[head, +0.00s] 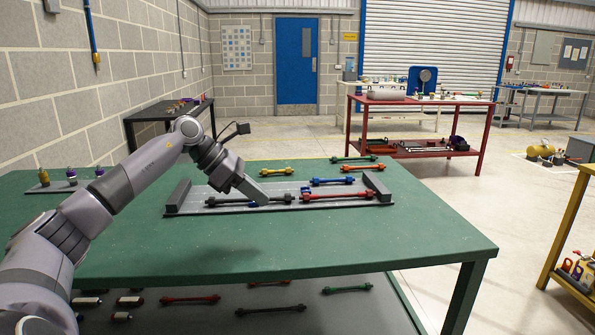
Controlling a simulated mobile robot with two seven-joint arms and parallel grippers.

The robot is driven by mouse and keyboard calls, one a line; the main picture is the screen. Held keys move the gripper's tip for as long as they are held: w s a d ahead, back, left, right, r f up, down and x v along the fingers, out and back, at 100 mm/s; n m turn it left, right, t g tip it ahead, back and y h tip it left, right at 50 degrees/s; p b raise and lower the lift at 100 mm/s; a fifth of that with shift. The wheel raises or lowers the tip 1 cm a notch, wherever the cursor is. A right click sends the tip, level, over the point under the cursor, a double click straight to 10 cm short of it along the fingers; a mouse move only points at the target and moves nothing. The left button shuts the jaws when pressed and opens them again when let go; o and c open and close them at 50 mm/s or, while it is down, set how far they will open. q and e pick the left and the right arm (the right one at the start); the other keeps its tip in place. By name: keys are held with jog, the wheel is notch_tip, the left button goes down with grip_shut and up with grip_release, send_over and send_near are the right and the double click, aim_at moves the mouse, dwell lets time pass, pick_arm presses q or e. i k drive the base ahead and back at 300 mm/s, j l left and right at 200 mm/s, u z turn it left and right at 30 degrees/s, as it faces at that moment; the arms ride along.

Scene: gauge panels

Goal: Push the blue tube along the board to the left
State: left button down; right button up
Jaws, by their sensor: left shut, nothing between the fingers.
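A red tube (337,196) lies along the board's right half. A black tube (225,200) lies along its left half. My left gripper (262,200) is shut and empty, its fingers angled down over the middle of the board, left of the blue tube. Small blue patches show beside the fingers, partly hidden. My right gripper is not in view.
Dark end blocks (178,195) stand at both board ends. Yellow (276,171), orange (362,167) and green (354,158) tubes lie behind the board on the green table (400,235). Its front strip is clear. More tubes lie on the shelf below.

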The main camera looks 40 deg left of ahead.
aim_at(348, 180)
jog(key=i+j, duration=0.35)
jog(key=j, duration=0.3)
jog(key=i+j, duration=0.2)
jog(key=j, duration=0.1)
